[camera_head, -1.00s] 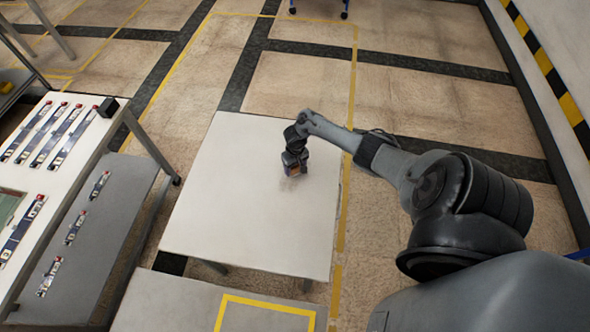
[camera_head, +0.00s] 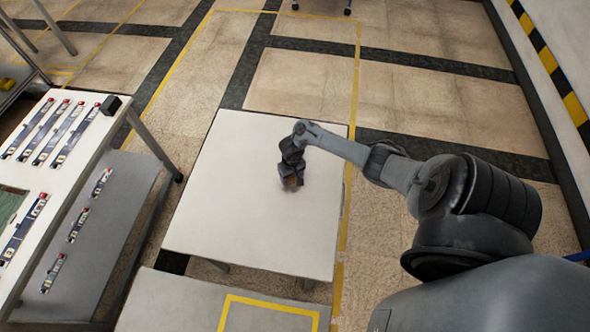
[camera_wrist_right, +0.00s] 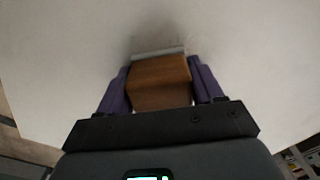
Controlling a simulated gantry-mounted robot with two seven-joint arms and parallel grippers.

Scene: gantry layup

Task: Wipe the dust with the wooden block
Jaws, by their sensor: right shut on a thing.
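The wooden block (camera_wrist_right: 160,82) sits between the purple fingers of my right gripper (camera_wrist_right: 162,85) in the right wrist view, and the gripper is shut on it. A pale strip (camera_wrist_right: 157,52) shows along the block's far edge. In the head view my right gripper (camera_head: 291,182) holds the block low over the white table (camera_head: 230,225), at or near its surface. A faint greyish smudge (camera_wrist_right: 150,38), perhaps dust or shadow, shows on the table just beyond the block. My left gripper is not in view.
A workbench (camera_head: 85,150) with several strips of parts stands at the left, with a grey shelf below it. A grey platform (camera_head: 170,305) with a yellow outline lies in front of the table. The table top is otherwise bare.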

